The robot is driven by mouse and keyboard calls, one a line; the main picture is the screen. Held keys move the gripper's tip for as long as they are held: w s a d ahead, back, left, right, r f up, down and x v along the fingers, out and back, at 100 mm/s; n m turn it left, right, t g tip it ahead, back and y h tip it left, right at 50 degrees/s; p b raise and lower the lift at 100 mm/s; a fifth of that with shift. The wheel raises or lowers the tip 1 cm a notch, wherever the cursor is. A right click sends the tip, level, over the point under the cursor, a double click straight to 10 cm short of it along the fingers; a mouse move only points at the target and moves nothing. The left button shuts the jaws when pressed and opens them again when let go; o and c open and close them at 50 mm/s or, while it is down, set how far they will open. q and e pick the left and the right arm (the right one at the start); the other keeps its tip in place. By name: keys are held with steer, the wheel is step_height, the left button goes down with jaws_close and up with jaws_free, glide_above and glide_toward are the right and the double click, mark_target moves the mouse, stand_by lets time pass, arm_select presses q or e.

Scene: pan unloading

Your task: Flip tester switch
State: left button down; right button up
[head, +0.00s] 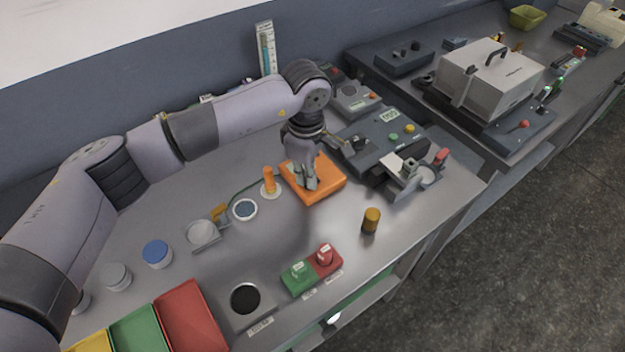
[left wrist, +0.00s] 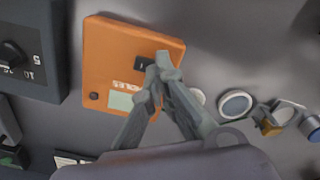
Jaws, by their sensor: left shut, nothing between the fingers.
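The tester is an orange box (head: 329,189) on the metal bench, in the middle of the head view. It also shows in the left wrist view (left wrist: 105,45), with a small black switch (left wrist: 143,64), a greenish panel and a dark round knob on its top. My left gripper (head: 309,181) is over the tester, pointing down. In the left wrist view its fingertips (left wrist: 160,68) are together beside the black switch and partly overlap it. They hold nothing. Whether they touch the switch I cannot tell. In the head view the gripper hides the switch. My right gripper is not in view.
A dark grey device (head: 377,139) with a dial stands close behind the tester. An orange cylinder (head: 269,180) stands left of it, a brass cylinder (head: 371,220) in front right. Green and red blocks (head: 299,278) and coloured trays (head: 190,318) lie along the front edge.

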arm_select(q)
steer(key=shift+r+p, duration=0.35)
steer(key=shift+r, duration=0.5)
steer(key=shift+r+p, duration=0.75)
steer(key=shift+r, duration=1.8)
steer(key=shift+f, duration=0.1)
